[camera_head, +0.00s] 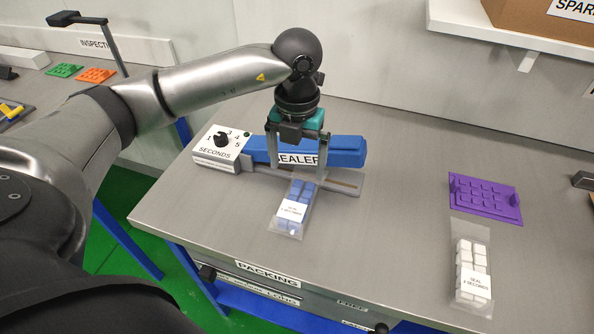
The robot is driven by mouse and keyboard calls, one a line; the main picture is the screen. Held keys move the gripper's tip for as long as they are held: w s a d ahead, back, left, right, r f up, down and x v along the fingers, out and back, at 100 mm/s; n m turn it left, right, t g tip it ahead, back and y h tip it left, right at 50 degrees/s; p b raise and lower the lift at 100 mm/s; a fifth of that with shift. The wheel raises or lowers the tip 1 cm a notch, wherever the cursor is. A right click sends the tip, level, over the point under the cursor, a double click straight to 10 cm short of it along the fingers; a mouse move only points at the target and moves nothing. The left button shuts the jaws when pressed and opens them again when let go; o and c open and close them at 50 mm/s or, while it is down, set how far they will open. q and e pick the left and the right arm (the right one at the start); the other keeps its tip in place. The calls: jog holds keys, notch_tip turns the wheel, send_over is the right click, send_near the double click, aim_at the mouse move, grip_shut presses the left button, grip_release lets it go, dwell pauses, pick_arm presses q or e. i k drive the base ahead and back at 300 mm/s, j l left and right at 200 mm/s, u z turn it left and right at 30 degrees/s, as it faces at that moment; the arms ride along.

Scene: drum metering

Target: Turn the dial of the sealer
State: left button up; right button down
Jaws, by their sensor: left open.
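The sealer (345,150) has a long blue bar and a grey base and stands on the grey bench. Its white control box, marked SECONDS with numbers around the dial, sits at its left end. The black dial (221,139) is on top of that box; which number it points to is too small to tell. My left gripper (296,172) is open, pointing down over the middle of the sealer, right of the dial and apart from it. Its fingers stand in front of the SEALER label and partly hide it. My right gripper is not in view.
A clear bag of blue pieces (296,192) lies at the sealer's front edge, under my left gripper. A bag of white pieces (466,249) and a purple tray (512,200) are at the right. The bench between is clear. A white shelf (470,25) is above.

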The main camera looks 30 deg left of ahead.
aim_at(220, 139)
jog(key=u, duration=1.35)
